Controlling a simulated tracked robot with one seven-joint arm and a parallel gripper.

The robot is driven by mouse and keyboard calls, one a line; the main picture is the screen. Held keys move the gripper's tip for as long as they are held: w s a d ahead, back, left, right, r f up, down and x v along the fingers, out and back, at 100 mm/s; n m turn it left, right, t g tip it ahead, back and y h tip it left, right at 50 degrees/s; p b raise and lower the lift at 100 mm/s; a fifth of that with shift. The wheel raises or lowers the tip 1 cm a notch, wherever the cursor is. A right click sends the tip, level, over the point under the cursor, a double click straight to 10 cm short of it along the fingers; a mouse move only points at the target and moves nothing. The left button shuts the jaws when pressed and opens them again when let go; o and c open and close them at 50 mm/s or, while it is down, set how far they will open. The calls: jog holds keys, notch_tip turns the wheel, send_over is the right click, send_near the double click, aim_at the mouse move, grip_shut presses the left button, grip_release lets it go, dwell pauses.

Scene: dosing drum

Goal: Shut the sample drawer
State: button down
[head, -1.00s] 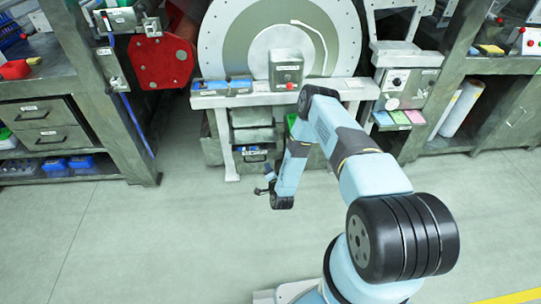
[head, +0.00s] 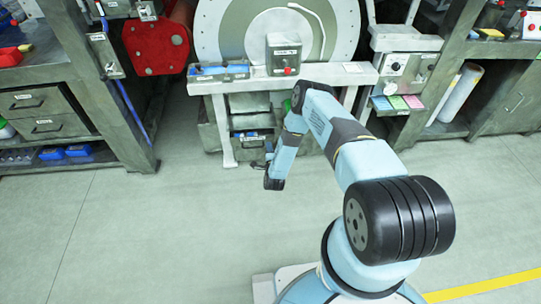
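A small drawer (head: 248,136) with a pale label sits low in the frame under the big round drum (head: 240,18). A blue item shows at its top, so it looks at least partly pulled out, but how far I cannot tell. I cannot read its label, so I cannot be sure it is the sample drawer. My gripper (head: 266,160) is small and dark in the head view, low in front of the drum frame and just right of and below that drawer in the picture. I see no contact between them. Its finger opening is too small to tell.
A grey cabinet at left has two labelled, closed-looking drawers, upper (head: 28,102) and lower (head: 46,127). The drum frame's pale leg (head: 226,145) stands beside the small drawer. A shelf with coloured pads (head: 397,103) juts out at right. The floor (head: 150,235) in front is clear.

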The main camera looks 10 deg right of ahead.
aim_at(268, 136)
jog(key=shift+w+d, duration=0.1)
jog(key=shift+w, duration=2.5)
jog(key=shift+w, duration=1.3)
jog(key=shift+s, duration=0.15)
